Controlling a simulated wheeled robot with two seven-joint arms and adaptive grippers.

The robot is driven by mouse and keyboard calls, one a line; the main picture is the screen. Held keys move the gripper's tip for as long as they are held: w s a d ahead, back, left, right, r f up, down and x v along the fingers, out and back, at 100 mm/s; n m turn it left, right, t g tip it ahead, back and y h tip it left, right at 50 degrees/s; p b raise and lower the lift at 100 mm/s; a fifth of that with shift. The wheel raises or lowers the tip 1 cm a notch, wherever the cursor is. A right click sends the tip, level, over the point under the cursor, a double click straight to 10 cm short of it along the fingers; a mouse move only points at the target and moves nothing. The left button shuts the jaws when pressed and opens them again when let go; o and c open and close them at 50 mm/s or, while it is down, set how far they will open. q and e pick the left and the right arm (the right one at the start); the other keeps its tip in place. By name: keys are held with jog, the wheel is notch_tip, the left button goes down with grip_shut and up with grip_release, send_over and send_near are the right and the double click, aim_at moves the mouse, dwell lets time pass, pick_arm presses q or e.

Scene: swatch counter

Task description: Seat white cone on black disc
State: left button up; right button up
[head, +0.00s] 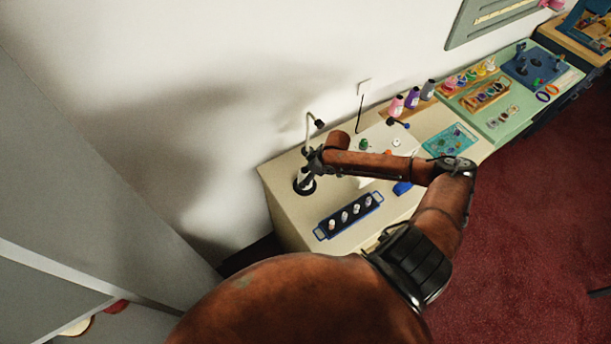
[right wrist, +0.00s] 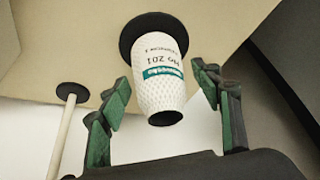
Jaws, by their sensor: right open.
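The white cone (right wrist: 158,82), with a teal label band and dark printing, stands on the black disc (right wrist: 143,27) in the right wrist view. In the head view the cone (head: 304,176) and the black disc (head: 298,188) are at the counter's left end, partly hidden by my gripper. My right gripper (right wrist: 168,102) is open, its green-padded fingers on either side of the cone with gaps visible. It also shows in the head view (head: 312,163), close to the cone. My left gripper is not in view.
A blue tray (head: 325,228) with several small white pieces lies near the counter's front edge. A lamp-like stand (head: 308,125) rises behind the gripper; its pole (right wrist: 62,135) and round base show in the wrist view. Several bottles (head: 412,98) stand farther right.

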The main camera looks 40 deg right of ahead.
jog(key=v, duration=1.2)
jog(key=shift+d, duration=0.1)
